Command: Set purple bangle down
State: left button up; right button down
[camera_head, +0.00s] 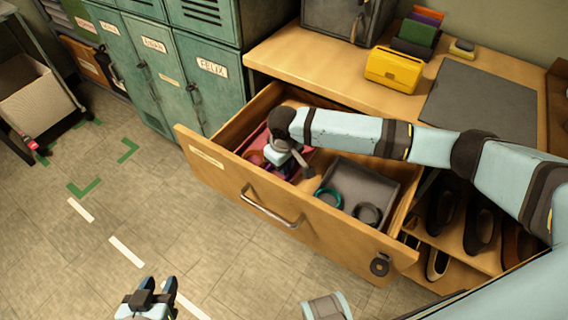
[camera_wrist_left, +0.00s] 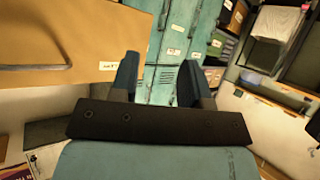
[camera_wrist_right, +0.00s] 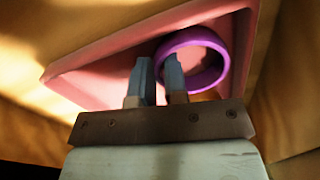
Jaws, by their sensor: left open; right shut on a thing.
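The purple bangle (camera_wrist_right: 194,36) is held by my right gripper (camera_wrist_right: 160,70), which is shut on one side of its ring. In the right wrist view the bangle lies over the pink tray (camera_wrist_right: 100,72); I cannot tell whether it touches the tray. In the head view my right gripper (camera_head: 285,168) is inside the open drawer (camera_head: 225,180), at the pink tray (camera_head: 252,142), and largely hides the bangle. My left gripper (camera_head: 157,287) is open and empty over the floor, in front of the drawer; its open fingers also show in the left wrist view (camera_wrist_left: 158,75).
A grey tray (camera_head: 375,178) in the drawer's right part holds a teal bangle (camera_head: 328,198) and a dark bangle (camera_head: 367,215). A reddish-orange item (camera_head: 254,157) is in the pink tray. A yellow box (camera_head: 393,70) stands on the worktop (camera_head: 300,62). Green lockers (camera_head: 207,80) stand left.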

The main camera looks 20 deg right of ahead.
jog(key=c, duration=1.1)
grip_release()
jog(key=shift+c, duration=0.2)
pick_arm(q)
jog(key=shift+f, duration=0.3)
jog(key=shift+a+f, duration=0.1)
jog(key=p, duration=0.2)
jog(key=shift+s+a+r+g+p, duration=0.2)
jog(key=shift+r+g+p, duration=0.1)
pick_arm(e)
notch_tip(320, 180, up, 12)
jog(key=shift+r, duration=0.1)
